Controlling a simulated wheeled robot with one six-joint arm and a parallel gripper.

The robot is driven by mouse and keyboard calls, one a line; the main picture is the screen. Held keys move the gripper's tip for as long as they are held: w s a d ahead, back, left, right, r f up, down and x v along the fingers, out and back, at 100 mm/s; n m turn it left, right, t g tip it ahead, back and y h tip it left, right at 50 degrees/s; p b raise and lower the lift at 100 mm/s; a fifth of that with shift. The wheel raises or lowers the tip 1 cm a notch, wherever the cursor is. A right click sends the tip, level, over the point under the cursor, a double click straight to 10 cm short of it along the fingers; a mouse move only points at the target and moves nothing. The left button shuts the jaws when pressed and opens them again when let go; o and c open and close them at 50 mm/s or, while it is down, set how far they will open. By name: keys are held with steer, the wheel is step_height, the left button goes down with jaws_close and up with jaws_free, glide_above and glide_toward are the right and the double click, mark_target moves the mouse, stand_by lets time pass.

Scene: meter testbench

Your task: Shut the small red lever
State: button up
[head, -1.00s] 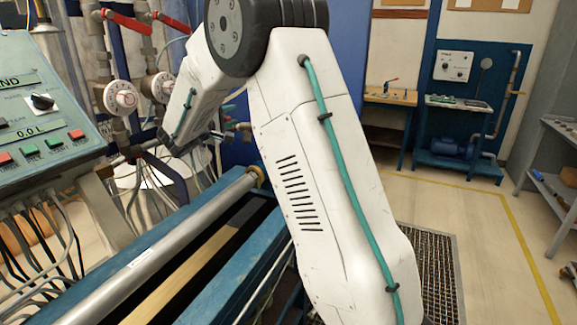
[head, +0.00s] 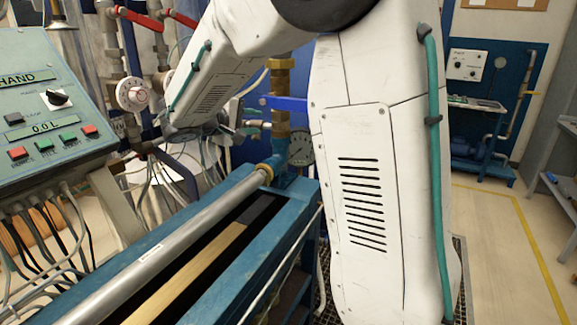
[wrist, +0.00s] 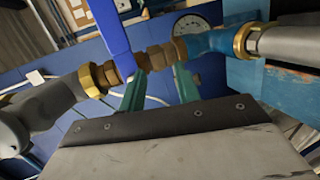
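Two red levers show at the upper left of the head view, one on the left pipe (head: 138,18) and one further right (head: 182,20), partly cut off by my arm. I cannot tell which one the task means. No red lever shows in the wrist view. My gripper (wrist: 160,70) has two green fingers standing apart, with nothing held between them. Its fingertips are close to a brass pipe fitting (wrist: 152,57), beside an upright blue bar (wrist: 113,35). Whether they touch the fitting is unclear. My arm hides most of the gripper in the head view.
A blue bench (head: 262,262) with a long metal pipe (head: 170,240) runs along the front. A control panel (head: 50,105) stands at the left. A round gauge (head: 300,147) sits behind the brass fittings (head: 280,105). Open floor (head: 500,240) lies at the right.

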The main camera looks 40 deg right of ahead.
steer(key=s+a+f+m+g+y, duration=0.1)
steer(key=s+a+y, duration=0.2)
steer(key=s, duration=0.7)
steer(key=s+a+f+m+g+y, duration=0.1)
steer(key=s+a+f+y, duration=0.1)
steer(key=s, duration=0.8)
steer(key=shift+s+a+g+y, duration=0.3)
steer(key=shift+a+y, duration=0.2)
steer(key=shift+y, duration=0.8)
steer(key=shift+f, duration=0.1)
